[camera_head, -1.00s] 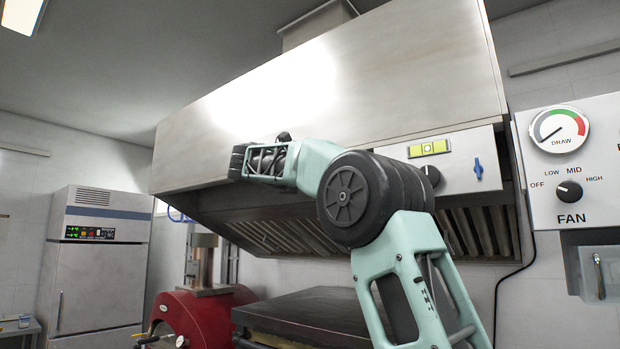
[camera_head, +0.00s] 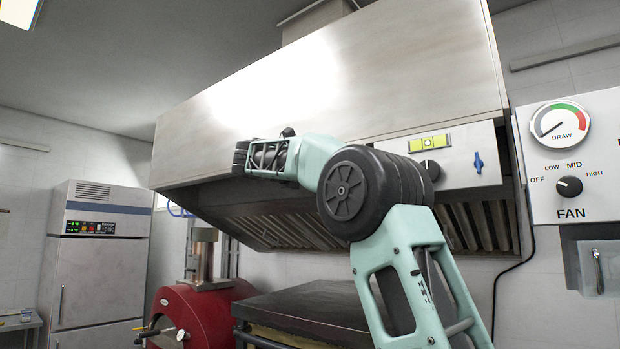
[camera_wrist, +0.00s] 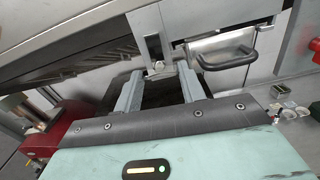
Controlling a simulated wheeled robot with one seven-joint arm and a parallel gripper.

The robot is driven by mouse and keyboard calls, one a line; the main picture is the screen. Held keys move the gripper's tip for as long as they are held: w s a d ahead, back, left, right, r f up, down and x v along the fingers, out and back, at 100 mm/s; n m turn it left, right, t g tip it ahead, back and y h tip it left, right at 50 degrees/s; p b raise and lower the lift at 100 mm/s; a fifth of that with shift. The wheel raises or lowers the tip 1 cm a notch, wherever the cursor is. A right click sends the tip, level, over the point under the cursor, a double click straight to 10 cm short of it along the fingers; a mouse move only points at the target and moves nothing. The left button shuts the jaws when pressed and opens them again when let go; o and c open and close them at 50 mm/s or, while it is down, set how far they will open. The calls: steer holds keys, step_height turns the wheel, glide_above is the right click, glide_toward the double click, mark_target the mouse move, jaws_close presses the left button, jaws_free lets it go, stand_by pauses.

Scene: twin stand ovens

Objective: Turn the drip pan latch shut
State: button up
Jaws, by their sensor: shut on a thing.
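The drip pan (camera_wrist: 205,50), a shiny metal tray with a dark bar handle (camera_wrist: 228,58), sits under the hood edge in the wrist view. The exact contact is small and partly hidden. In the head view my arm reaches to the hood's lower front edge, and the fingers, latch and pan are hidden.
The steel hood (camera_head: 330,80) spans above, with slatted filters (camera_head: 290,232) below. A red oven (camera_head: 205,312) and a dark-topped unit (camera_head: 310,310) stand beneath. A fan control panel (camera_head: 575,150) is at right, a fridge (camera_head: 100,260) at left.

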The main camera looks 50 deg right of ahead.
steer(key=shift+f+m+b, duration=0.1)
steer(key=shift+m+b, duration=3)
steer(key=shift+m, duration=5.5)
steer(key=o, duration=1)
steer(key=a+b, duration=0.1)
steer(key=a, duration=0.4)
steer(key=s+a+b, duration=0.1)
steer(key=a, duration=1.1)
steer(key=shift+s+a+b, duration=0.15)
steer(key=shift+a+b, duration=0.05)
steer(key=shift+b, duration=0.2)
